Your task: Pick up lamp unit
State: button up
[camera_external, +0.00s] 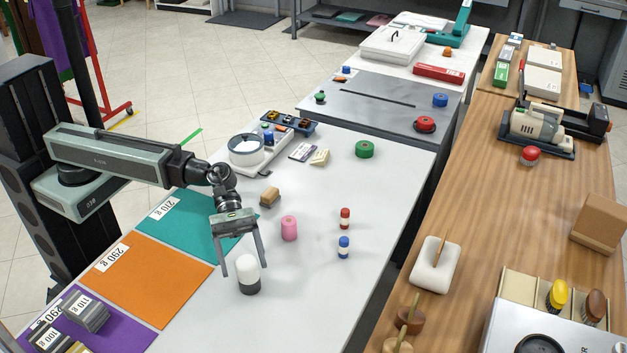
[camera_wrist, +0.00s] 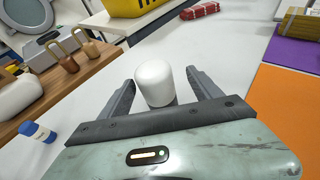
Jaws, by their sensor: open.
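The lamp unit looks to be a white dome-topped cylinder with a dark base (camera_external: 248,282), standing upright on the pale worktable. My gripper (camera_external: 244,267) points down at it with its two fingers spread, one to each side in the picture. In the wrist view the white dome (camera_wrist: 154,84) shows between the open fingers (camera_wrist: 160,80), with gaps on both sides. I see no contact. Its dark base is mostly hidden in the wrist view.
Teal (camera_external: 190,228) and orange (camera_external: 150,275) mats lie left. The worktable to the lamp's right is clear up to its edge.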

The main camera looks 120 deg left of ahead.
aim_at(250, 278)
jog(key=x, duration=0.1)
jog(key=b+x, duration=0.1)
jog(key=x, duration=0.1)
jog(key=b+x, duration=0.1)
jog(key=x, duration=0.1)
jog(key=shift+w+a, duration=0.2)
jog(key=shift+w, duration=0.15)
jog(key=shift+s, duration=0.1)
jog(key=shift+c, duration=0.6)
jog(key=c, duration=1.4)
jog(key=shift+c, duration=0.2)
jog(key=shift+r, duration=0.15)
notch_tip(250, 278, up, 10)
jog(key=p, duration=1)
